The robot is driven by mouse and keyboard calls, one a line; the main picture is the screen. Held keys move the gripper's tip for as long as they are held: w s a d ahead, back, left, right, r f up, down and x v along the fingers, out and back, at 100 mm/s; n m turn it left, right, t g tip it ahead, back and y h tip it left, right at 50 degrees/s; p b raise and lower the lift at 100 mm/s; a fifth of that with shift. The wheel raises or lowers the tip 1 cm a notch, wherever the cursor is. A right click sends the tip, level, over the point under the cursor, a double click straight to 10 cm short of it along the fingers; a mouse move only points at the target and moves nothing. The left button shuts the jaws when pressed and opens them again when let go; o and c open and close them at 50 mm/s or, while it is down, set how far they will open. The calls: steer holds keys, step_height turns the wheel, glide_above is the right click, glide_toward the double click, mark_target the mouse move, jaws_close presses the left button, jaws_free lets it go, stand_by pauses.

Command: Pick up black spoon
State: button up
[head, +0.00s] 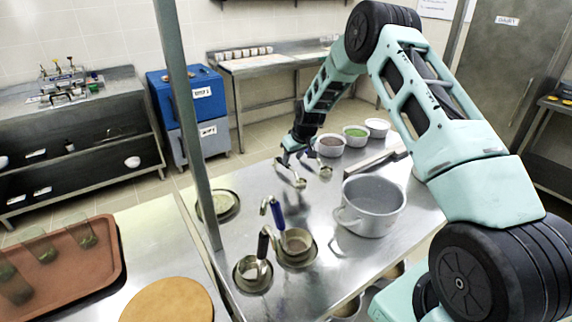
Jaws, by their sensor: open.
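A black-handled spoon (263,243), looking like a ladle, stands upright in a small round metal container (252,284) set in the steel counter. A similar spoon with a blue handle (278,214) stands just behind it in a second container (296,259). My gripper (312,177) is open over the counter, behind and to the right of both spoons, and apart from them. Nothing shows between its fingers. The lower bowls of the spoons are partly hidden inside the containers.
A large grey pot (370,207) stands right of the spoons. Bowls, one with green food (355,135), line the counter's back. A metal post (187,130) rises at the left. A brown tray (62,262) and round board (167,301) lie on the left table.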

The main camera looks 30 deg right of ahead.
mark_target(289, 165)
steer(key=shift+a+p+x, duration=0.2)
steer(key=shift+p+x, duration=1.15)
steer(key=shift+x, duration=1.55)
jaws_close()
